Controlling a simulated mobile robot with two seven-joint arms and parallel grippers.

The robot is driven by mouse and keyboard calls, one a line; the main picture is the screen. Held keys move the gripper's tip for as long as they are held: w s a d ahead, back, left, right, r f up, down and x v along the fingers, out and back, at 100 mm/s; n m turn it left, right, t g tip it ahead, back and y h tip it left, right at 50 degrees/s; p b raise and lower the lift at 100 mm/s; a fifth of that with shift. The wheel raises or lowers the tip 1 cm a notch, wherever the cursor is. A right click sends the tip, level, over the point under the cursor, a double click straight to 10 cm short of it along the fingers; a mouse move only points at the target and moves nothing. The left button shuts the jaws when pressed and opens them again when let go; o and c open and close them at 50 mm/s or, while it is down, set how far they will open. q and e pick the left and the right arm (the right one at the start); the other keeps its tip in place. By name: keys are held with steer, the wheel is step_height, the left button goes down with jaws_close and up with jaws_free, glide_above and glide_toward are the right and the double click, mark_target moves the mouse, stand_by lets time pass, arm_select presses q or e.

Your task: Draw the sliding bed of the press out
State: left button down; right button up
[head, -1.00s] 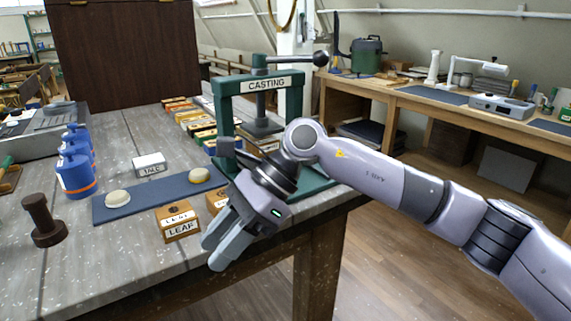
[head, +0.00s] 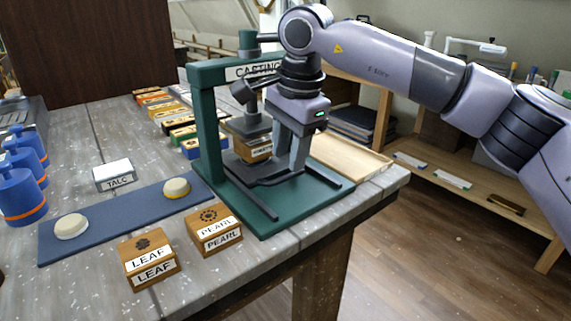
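The green press (head: 207,120) with a CASTING label stands near the table's right edge. Two dark rails (head: 256,200) run forward on its green base. The dark sliding bed (head: 262,178) sits low between the posts, partly hidden by my gripper. A labelled wooden block (head: 254,152) is under the dark press head (head: 250,122). My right gripper (head: 286,170) points down at the front of the press, its fingertips low by the bed's front. I cannot tell whether the fingers touch the bed or close on anything. My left gripper is out of view.
LEAF (head: 150,262) and PEARL (head: 214,232) blocks stand in front of the press. A blue mat (head: 120,215) with two round pale pieces, a TALC box (head: 114,175) and blue bottles (head: 20,190) are left. A pale wooden tray (head: 350,155) lies right of the press.

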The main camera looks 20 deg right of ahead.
mark_target(286, 176)
steer(key=f, duration=0.2)
steer(key=shift+w+f, duration=0.2)
steer(key=shift+f, duration=0.1)
steer(key=shift+w+a+f, duration=0.1)
steer(key=shift+w+f, duration=0.05)
steer(key=shift+f, duration=0.4)
jaws_close()
